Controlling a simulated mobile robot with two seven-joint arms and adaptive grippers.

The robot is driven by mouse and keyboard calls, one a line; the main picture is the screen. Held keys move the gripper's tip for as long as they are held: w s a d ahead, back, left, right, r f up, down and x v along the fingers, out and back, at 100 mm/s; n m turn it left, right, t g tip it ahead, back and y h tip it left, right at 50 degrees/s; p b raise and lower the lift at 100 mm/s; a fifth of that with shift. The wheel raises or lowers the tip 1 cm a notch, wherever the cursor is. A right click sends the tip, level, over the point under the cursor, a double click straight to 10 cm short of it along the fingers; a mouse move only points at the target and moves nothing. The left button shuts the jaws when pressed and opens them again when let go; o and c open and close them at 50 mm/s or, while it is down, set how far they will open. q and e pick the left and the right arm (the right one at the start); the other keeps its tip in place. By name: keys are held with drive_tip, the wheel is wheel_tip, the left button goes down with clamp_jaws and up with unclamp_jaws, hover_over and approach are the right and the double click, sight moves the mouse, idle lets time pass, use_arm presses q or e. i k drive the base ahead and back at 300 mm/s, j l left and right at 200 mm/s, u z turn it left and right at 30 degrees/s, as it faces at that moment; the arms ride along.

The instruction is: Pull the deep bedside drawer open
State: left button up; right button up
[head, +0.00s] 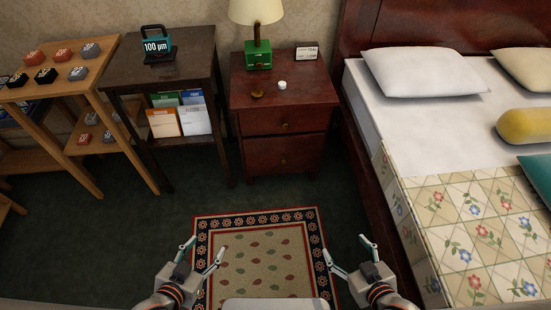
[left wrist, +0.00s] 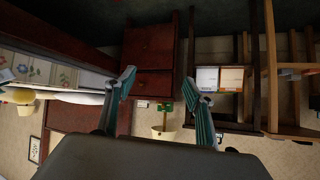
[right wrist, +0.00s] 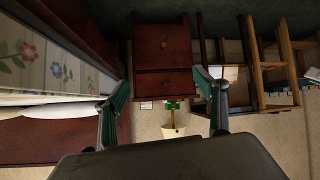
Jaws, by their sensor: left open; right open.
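The bedside cabinet (head: 310,97) is dark red wood and stands against the wall beside the bed. Its front has a shallower upper drawer (head: 260,122) and a deep lower drawer (head: 303,153), each with a small round knob; both look closed. The deep drawer also shows, upside down, in the right wrist view (right wrist: 160,42) and the left wrist view (left wrist: 149,46). My left gripper (head: 207,255) is open and empty over the rug's left side, well short of the cabinet. My right gripper (head: 345,250) is open and empty by the rug's right edge, also apart from the cabinet.
A patterned rug (head: 260,235) lies before the cabinet. The bed (head: 440,150) stands close on the right, a dark side table (head: 183,68) on the left. A green-based lamp (head: 258,55), a white lidded item (head: 282,85) and a small sign (head: 307,52) stand on the cabinet.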

sight(276, 154)
drive_tip(key=i+j, duration=0.1)
drive_tip(key=j, duration=0.25)
drive_tip(key=i+j, duration=0.15)
drive_tip(key=j, duration=0.2)
drive_tip(key=i+j, duration=0.1)
drive_tip(key=j, duration=0.25)
drive_tip(key=i+j, duration=0.1)
drive_tip(key=j, duration=0.25)
drive_tip(key=j+z, duration=0.25)
drive_tip(key=z, duration=0.25)
drive_tip(key=i+j+z, duration=0.1)
drive_tip(key=j+z, duration=0.15)
drive_tip(key=z, duration=1.3)
